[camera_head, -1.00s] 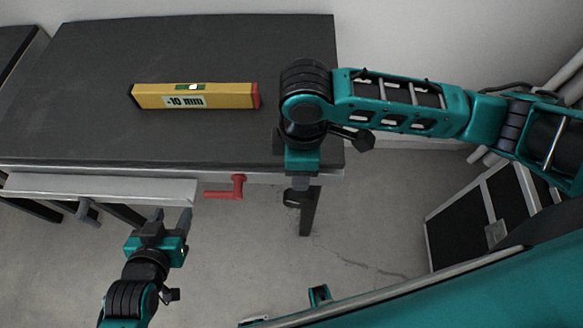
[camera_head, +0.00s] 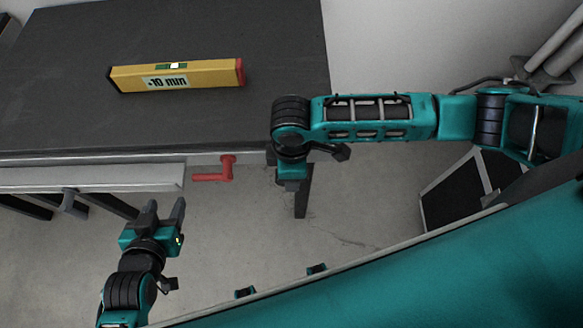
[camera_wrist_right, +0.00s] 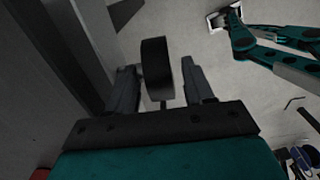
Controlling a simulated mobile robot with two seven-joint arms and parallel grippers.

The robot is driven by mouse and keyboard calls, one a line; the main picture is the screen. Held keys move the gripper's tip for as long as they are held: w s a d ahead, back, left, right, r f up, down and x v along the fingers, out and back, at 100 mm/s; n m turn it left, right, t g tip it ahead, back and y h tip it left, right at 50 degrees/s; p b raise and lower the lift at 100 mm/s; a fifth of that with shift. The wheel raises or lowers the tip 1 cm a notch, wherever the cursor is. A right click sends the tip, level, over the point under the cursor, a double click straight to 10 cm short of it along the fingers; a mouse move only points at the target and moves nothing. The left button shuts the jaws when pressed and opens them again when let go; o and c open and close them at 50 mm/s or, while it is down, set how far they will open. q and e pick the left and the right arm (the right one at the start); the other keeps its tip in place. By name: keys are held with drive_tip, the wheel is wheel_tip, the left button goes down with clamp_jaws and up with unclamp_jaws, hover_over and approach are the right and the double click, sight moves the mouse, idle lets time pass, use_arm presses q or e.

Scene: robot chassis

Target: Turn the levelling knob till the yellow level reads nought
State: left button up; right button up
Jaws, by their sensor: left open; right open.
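The yellow level (camera_head: 205,76) lies on the dark table top (camera_head: 60,115). Its label seems to read -10 mm, and the pale bubble in its green vial (camera_head: 176,65) sits toward the right. In the right wrist view a dark round knob (camera_wrist_right: 157,67) stands between the fingers of my right gripper (camera_wrist_right: 160,82). These fingers are open on either side of it; contact cannot be told. In the head view my right gripper (camera_head: 290,183) is at the table's front right corner, and the knob is hidden. My left gripper (camera_head: 165,210) is open and empty, in front of the table.
A red crank handle (camera_head: 213,169) sticks out from the table's front edge, between my grippers. A pale drawer or ledge (camera_head: 90,178) with a grey clamp-like part (camera_head: 74,203) juts out at left. A black case (camera_head: 465,190) stands on the floor at right.

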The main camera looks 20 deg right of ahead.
drive_tip(key=c, duration=1)
drive_tip(key=shift+o, duration=0.2)
drive_tip(key=shift+r, duration=0.1)
